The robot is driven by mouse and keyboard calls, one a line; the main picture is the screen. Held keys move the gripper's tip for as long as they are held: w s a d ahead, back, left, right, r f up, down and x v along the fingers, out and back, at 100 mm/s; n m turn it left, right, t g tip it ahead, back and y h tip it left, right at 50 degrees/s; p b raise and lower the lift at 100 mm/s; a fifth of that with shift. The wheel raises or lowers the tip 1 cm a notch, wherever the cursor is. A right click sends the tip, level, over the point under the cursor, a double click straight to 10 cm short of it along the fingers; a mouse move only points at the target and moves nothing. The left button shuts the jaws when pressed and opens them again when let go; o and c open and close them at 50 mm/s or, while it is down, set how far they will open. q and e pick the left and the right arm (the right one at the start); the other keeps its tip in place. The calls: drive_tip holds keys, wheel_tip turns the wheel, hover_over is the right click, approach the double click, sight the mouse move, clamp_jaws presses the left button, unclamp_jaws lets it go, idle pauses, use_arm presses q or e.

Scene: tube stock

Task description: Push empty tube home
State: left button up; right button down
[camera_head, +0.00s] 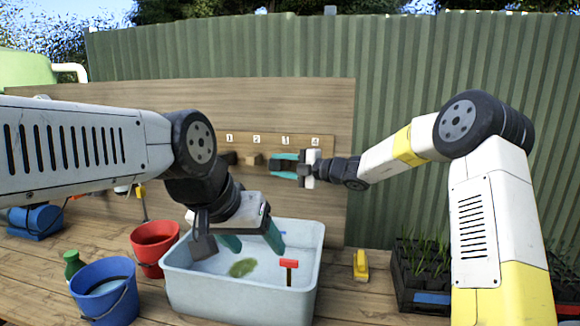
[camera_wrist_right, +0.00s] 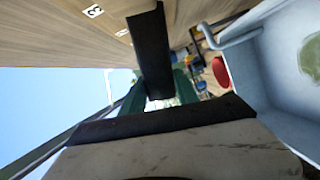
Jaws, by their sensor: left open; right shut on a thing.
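My right gripper (camera_head: 276,165) is at the wooden back board, below label 3. In the right wrist view its teal fingers (camera_wrist_right: 157,95) are on either side of a long dark square tube (camera_wrist_right: 149,50), shut on it. The tube's far end points along the board; I cannot tell whether it sits in a hole, or whether it is empty. A dark stub (camera_head: 228,158) and a light wooden block (camera_head: 251,160) show under labels 1 and 2. My left gripper (camera_head: 252,242) is open, fingers pointing down over the grey tub (camera_head: 240,298), holding nothing visible.
The tub holds a green patch (camera_head: 242,267) and a red-topped item (camera_head: 289,265). A red bucket (camera_head: 153,245), a blue bucket (camera_head: 105,290) and a green bottle (camera_head: 73,265) stand left. A yellow tool (camera_head: 360,266) and dark planter (camera_head: 425,270) stand right.

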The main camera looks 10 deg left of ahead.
sight(285, 164)
drive_tip(key=shift+w+f, duration=0.2)
drive_tip(key=shift+w, duration=0.65)
drive_tip(key=shift+w+f, duration=0.2)
drive_tip(key=shift+w, duration=0.6)
drive_tip(key=shift+w+d+r, duration=0.1)
drive_tip(key=shift+w+d, duration=0.15)
drive_tip(key=shift+d, duration=0.05)
idle(1.1)
drive_tip(key=c, duration=0.8)
unclamp_jaws()
drive_tip(key=shift+c, duration=0.2)
drive_tip(key=shift+s+a, duration=0.1)
drive_tip(key=v, duration=0.7)
drive_tip(key=shift+d, duration=0.4)
drive_tip(key=shift+s, duration=0.15)
